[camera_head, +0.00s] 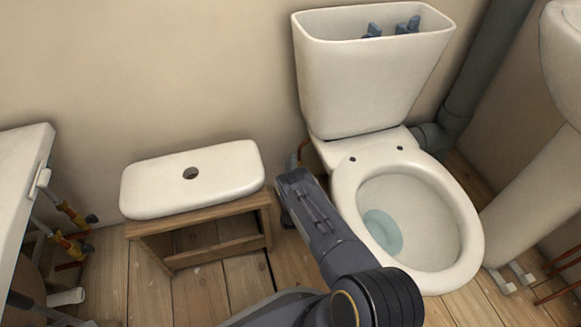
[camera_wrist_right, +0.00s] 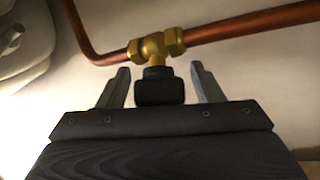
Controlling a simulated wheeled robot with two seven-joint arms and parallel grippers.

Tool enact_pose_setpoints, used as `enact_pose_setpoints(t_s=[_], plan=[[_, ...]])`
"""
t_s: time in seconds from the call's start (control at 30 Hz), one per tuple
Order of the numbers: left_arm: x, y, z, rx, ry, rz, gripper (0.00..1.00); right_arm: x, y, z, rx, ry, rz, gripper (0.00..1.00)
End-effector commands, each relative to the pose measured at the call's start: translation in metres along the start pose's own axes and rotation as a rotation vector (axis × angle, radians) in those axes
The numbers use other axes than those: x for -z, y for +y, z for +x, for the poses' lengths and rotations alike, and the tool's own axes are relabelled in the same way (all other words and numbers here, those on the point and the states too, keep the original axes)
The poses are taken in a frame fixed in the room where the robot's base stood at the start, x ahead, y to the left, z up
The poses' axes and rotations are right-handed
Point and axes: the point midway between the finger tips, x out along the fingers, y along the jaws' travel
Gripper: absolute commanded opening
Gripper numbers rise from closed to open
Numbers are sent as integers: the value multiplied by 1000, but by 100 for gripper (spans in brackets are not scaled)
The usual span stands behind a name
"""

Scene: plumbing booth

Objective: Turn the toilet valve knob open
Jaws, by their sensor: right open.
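The toilet valve is a brass fitting (camera_wrist_right: 157,46) on a copper pipe, with a black knob (camera_wrist_right: 155,91) below it in the right wrist view. My right gripper (camera_wrist_right: 161,76) is open, with one finger on each side of the knob. Gaps show between the knob and both fingers. In the head view my right gripper (camera_head: 291,182) reaches down between the stool and the toilet (camera_head: 342,185), and it hides the knob. My left gripper is not in view.
A wooden stool (camera_head: 268,228) with the white cistern lid (camera_head: 225,160) on it stands left of my right arm. The open cistern (camera_head: 365,85) is above the bowl. The copper pipe (camera_wrist_right: 250,24) runs along the wall. A white basin edge (camera_head: 25,150) is at far left.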

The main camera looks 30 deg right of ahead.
Motion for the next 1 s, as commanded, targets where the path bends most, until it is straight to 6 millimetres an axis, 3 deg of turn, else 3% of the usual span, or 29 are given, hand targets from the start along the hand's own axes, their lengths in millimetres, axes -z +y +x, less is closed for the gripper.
enact_pose_setpoints(t_s=[0.27,0.6,0.77,1.0], plan=[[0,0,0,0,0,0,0,0,0,2,1,0,0,60],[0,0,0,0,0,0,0,0,0,2,1,0,0,17],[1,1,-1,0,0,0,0,1,0,2,40,1,-37,15],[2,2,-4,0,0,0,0,0,-6,1,239,2,-237,15]])
